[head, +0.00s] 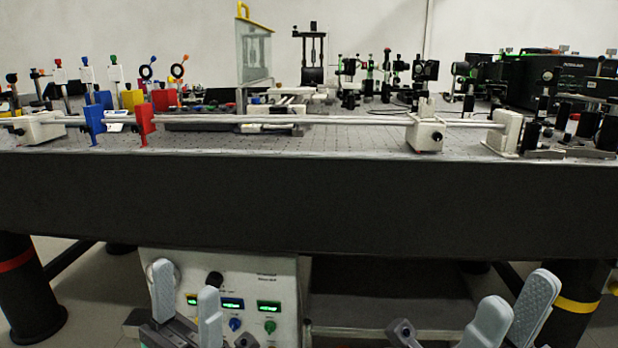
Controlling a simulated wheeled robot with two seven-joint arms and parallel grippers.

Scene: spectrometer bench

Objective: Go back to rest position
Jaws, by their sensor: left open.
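My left gripper (186,298) is at the bottom left of the head view, with its two pale grey fingers apart and nothing between them. It is in front of the control box, below the table top. My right gripper (509,312) is at the bottom right, below the table's front edge. Its two fingers overlap from this angle, so the gap between them is hard to judge. I see nothing held in it. Both wrists are cut off by the bottom of the picture.
The optical table (330,195) spans the view, with its thick dark front edge above both grippers. A rail (300,120) with white, blue and red holders runs along it. A control box (262,275) with lit displays stands underneath. Dark table legs (25,290) stand at both sides.

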